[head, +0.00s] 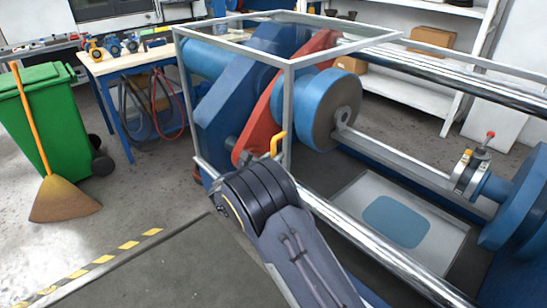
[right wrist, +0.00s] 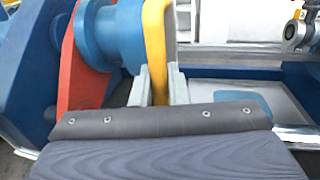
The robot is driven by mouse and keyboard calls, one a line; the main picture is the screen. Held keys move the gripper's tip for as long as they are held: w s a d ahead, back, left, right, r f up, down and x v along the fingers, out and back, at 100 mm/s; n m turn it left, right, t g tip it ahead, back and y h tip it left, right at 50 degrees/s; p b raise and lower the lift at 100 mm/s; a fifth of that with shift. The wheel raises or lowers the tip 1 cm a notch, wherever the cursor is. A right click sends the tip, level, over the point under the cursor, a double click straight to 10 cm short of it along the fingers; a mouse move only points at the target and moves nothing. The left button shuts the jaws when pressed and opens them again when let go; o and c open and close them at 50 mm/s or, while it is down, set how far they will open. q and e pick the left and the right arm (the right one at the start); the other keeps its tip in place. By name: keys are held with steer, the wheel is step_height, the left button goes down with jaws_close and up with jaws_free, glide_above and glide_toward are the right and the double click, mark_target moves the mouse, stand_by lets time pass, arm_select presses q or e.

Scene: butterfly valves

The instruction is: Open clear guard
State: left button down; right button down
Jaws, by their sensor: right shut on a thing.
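The clear guard (head: 287,100) is a box of grey bars with see-through panels. It stands around the blue and red end of the machine in the head view. A yellow handle (head: 279,143) sits low on its near corner post. It also shows in the right wrist view (right wrist: 155,45), upright between the grey fingers of my right gripper (right wrist: 157,88). The gripper is shut on the handle. In the head view my dark right wrist hides the fingers and the handle's lower part. My left gripper is not in view.
Steel rails (head: 365,240) run along the machine's front and back. A blue wheel (head: 522,210) stands at the right. A green bin (head: 55,120), a broom (head: 62,197) and a workbench (head: 122,62) stand at the left. The floor at lower left is clear.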

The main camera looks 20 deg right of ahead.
steer(key=c, duration=1.5)
jaws_free()
steer(key=shift+a, duration=0.15)
steer(key=v, duration=0.7)
steer(key=shift+s+a, duration=0.25)
